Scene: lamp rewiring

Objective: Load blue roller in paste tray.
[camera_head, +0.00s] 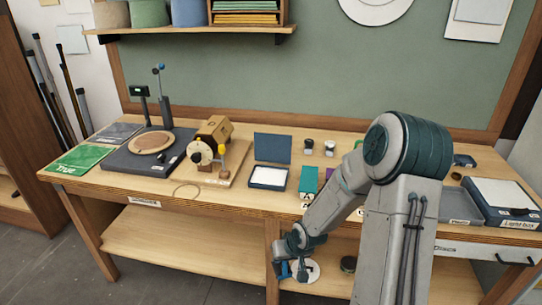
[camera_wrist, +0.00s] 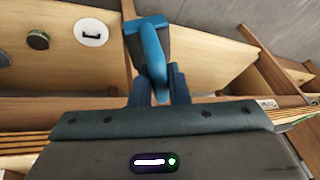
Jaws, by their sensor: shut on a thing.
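My gripper (camera_head: 286,267) is low in front of the workbench's edge, beside the lower shelf. In the wrist view my gripper (camera_wrist: 160,88) is shut on a blue-handled tool (camera_wrist: 152,48), which looks like the blue roller; its far end is dark and wide. In the head view the blue tool (camera_head: 283,270) is small and partly hidden by my gripper. No tray is clearly marked as the paste tray. A shallow dark-blue box (camera_head: 268,178) with a white inside and raised lid stands on the benchtop, above and left of my gripper; it may be the tray.
On the lower shelf are a white disc (camera_head: 313,270) with a dark handle and a dark round piece (camera_head: 348,264). The bench front edge lies above my gripper.

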